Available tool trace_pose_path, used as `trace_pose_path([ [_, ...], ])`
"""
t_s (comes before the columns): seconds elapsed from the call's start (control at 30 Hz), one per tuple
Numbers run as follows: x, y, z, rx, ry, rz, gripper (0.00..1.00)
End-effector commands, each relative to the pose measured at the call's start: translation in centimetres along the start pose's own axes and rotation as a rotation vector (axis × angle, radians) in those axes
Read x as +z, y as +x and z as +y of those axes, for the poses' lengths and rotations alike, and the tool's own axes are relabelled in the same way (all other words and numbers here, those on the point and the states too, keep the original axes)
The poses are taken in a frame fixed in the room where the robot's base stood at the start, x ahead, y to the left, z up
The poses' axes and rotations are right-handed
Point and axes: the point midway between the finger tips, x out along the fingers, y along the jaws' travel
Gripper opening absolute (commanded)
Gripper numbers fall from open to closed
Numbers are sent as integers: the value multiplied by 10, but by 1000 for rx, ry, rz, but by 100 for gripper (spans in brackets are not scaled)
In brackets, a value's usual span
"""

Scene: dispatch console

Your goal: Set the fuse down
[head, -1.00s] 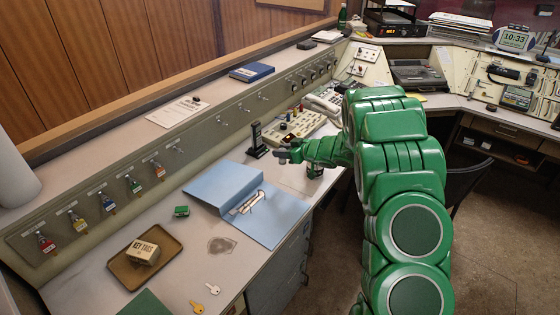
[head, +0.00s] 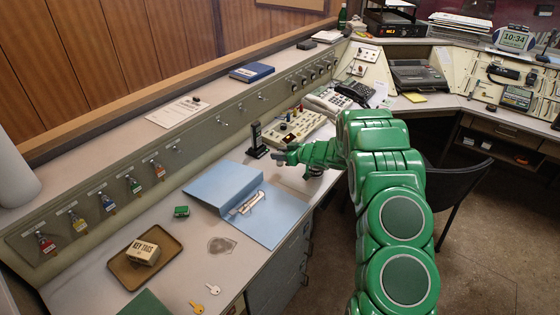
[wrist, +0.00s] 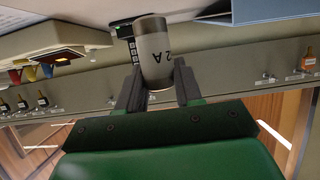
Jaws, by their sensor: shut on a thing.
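In the head view my gripper (head: 280,157) is over the desk (head: 205,208), close to the right of a black upright stand (head: 256,142) and beyond the blue binder. The fuse is too small there to make out clearly. I cannot tell whether its far end touches anything.
An open blue binder (head: 268,218) lies in front of the gripper. A cream button panel (head: 298,128) and telephone (head: 330,101) are behind it. Bare desk shows around the small green block (head: 181,211).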

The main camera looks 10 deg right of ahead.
Motion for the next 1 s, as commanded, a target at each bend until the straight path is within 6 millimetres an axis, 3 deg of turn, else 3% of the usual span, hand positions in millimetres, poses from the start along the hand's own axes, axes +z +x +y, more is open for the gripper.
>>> trace_pose_path([
  [0.33,28,14,2,0,3,0,3],
  [0.8,34,16,2,1,1,0,3],
  [0.83,33,16,2,1,0,0,39],
  [1.0,33,16,2,1,0,0,61],
])
